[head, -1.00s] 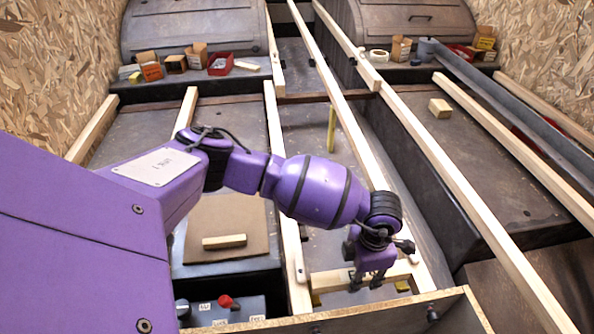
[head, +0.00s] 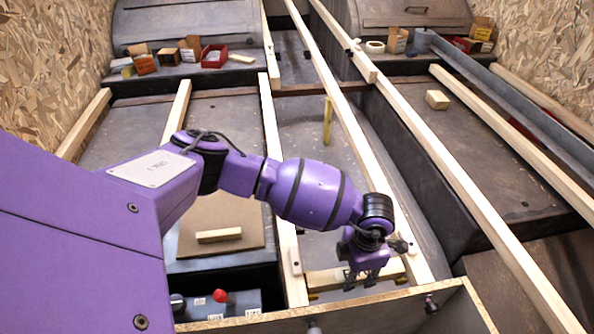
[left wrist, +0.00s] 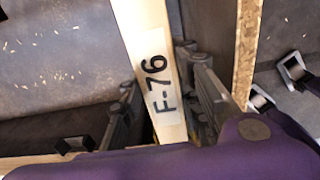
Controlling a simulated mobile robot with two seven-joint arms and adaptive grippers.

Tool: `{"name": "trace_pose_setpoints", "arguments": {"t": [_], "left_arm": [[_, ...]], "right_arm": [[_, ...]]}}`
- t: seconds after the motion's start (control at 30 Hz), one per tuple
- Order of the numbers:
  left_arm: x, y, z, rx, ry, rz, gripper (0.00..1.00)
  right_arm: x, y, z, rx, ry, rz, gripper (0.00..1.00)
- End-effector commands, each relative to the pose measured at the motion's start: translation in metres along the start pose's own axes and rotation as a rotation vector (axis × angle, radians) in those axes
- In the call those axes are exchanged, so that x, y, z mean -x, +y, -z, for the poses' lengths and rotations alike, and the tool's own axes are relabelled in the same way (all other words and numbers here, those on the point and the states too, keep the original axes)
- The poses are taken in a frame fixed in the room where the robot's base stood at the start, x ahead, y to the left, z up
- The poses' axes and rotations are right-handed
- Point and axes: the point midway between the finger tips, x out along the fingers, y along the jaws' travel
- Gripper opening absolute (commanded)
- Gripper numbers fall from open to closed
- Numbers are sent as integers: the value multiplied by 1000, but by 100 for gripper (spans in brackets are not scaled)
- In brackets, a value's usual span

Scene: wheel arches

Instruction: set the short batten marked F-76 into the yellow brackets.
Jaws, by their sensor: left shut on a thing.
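The short batten marked F-76 (left wrist: 152,62) runs between the two fingers of my left gripper (left wrist: 165,95) in the left wrist view, its label readable. In the head view the batten (head: 330,280) lies crosswise between two long rails near the front board, and my left gripper (head: 360,276) is shut on it from above. A bit of a yellow bracket (head: 400,280) shows at the batten's right end, and another yellow bit (head: 313,296) shows at its left end. I cannot tell whether the batten is fully down in them. My right gripper is not in view.
Long rails (head: 283,200) and (head: 350,125) flank the batten. A front board (head: 380,303) stands close before it. A yellow upright piece (head: 327,122) stands farther back between the rails. A small block (head: 219,235) lies on a brown mat, left. A grey box with a red knob (head: 222,296) is at front left.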

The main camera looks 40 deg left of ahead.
Motion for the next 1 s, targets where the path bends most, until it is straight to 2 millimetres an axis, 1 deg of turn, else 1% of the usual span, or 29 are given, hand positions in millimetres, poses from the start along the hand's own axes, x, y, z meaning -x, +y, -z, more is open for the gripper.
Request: {"name": "trace_pose_setpoints", "arguments": {"t": [0.03, 0.43, 0.47, 0.6, 0.9, 1.0], "left_arm": [[2, 0, -3, -1, -4, -2, 0], [1, 1, -4, -1, -4, -2, 0], [1, 1, -4, -1, -4, -2, 33], [1, 1, -4, -1, -4, -2, 52], [2, 1, -4, -1, -4, -2, 53], [7, 1, -4, -1, -5, -2, 53]], "right_arm": [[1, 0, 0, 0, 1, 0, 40], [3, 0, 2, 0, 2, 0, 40], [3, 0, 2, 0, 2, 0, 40], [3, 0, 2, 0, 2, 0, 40], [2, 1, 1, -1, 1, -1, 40], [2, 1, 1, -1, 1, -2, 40]]}}
